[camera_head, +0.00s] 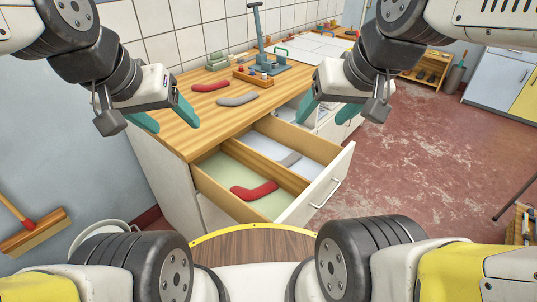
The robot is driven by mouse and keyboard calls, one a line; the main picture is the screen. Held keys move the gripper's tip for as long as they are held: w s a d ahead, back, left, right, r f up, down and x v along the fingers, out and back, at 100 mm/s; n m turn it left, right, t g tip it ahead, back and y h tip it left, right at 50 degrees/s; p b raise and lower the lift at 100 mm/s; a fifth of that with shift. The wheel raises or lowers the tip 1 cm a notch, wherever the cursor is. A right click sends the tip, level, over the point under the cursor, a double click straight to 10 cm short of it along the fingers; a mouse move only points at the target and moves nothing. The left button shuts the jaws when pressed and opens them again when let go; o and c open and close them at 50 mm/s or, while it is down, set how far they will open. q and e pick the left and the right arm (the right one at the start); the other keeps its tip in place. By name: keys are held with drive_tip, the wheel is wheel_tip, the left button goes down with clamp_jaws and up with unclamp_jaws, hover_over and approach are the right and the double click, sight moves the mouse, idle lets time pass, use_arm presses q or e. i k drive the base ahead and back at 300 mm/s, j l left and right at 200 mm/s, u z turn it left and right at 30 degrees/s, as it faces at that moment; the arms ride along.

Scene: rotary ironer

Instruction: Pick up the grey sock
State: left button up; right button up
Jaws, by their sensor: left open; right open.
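A grey sock (238,100) lies on the wooden counter (190,133), between my two grippers in the picture. My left gripper (166,117) is open and empty, left of the counter sock and near the counter's left end. My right gripper (328,108) is open and empty, to the right of the counter sock and above the drawer area. Neither gripper touches a sock.
A red sock (210,86) lies on the counter behind the grey one. Another red sock (254,190) lies in the drawer's left, green-lined compartment. A wooden tray with small items (256,78) stands behind the counter socks. The drawer juts out below the counter's front edge.

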sight(252, 95)
drive_tip(key=i+j, duration=0.2)
drive_tip(key=j, duration=0.2)
drive_tip(key=i+j, duration=0.2)
drive_tip(key=j, duration=0.2)
drive_tip(key=i+j+u, duration=0.1)
drive_tip(key=j, duration=0.35)
drive_tip(key=i+j, duration=0.15)
drive_tip(key=i, duration=0.2)
